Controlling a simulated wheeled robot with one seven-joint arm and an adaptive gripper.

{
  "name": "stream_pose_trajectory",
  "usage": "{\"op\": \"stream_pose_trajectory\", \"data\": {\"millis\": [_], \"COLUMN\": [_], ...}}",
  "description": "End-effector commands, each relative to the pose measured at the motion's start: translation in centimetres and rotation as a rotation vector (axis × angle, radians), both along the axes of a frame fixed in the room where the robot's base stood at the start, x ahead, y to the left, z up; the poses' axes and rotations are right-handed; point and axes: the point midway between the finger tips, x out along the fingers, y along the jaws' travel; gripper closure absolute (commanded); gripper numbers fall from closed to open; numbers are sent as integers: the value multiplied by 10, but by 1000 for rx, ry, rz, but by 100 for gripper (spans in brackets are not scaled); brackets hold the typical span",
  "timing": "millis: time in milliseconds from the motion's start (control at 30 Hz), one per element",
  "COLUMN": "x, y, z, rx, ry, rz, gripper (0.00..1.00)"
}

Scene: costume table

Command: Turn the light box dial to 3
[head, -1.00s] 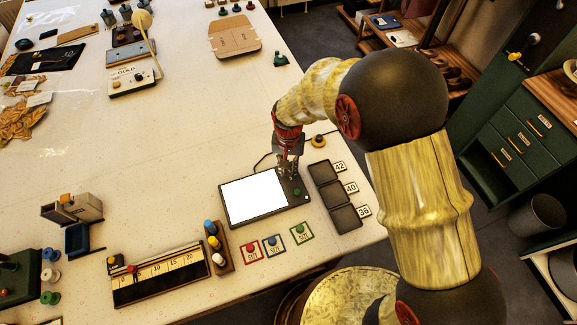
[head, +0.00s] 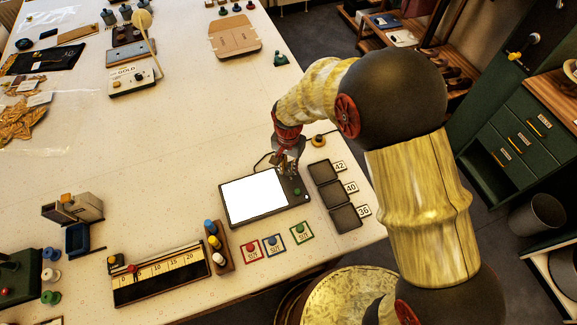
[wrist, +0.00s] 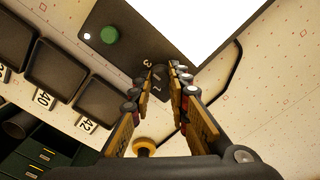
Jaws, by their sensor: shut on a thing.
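The light box (head: 256,196) is a dark flat case with a bright white panel, near the table's right edge. It also shows at the top of the wrist view (wrist: 205,25). My gripper (head: 288,168) reaches down over its far right corner. In the wrist view my gripper (wrist: 163,76) has its fingers around the small dark dial (wrist: 160,72), shut on it. A "3" mark shows just left of the dial, and another mark below it is hard to read. The fingers partly hide the dial, and I cannot tell its setting.
A green button (wrist: 109,35) sits on the light box beside the dial. Dark trays (head: 334,194) labelled 42, 40 and 36 lie to the right. Red, blue and green framed cards (head: 274,245) lie in front.

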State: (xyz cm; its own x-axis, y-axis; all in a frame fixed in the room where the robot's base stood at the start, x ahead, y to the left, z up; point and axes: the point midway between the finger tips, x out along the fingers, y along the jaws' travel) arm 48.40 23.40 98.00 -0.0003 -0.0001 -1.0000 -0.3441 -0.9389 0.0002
Motion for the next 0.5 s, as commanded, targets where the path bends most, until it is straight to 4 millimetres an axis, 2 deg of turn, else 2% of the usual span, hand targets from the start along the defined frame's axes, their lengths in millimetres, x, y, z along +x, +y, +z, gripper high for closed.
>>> {"op": "stream_pose_trajectory", "data": {"millis": [100, 133, 433, 500], "x": [1, 1, 0, 0], "y": [1, 1, 0, 0], "z": [1, 1, 0, 0], "rx": [2, 2, 1, 1], "ry": [-2, -2, -1, -1], "rz": [0, 0, 1, 1], "gripper": [100, 81, 64, 64]}}
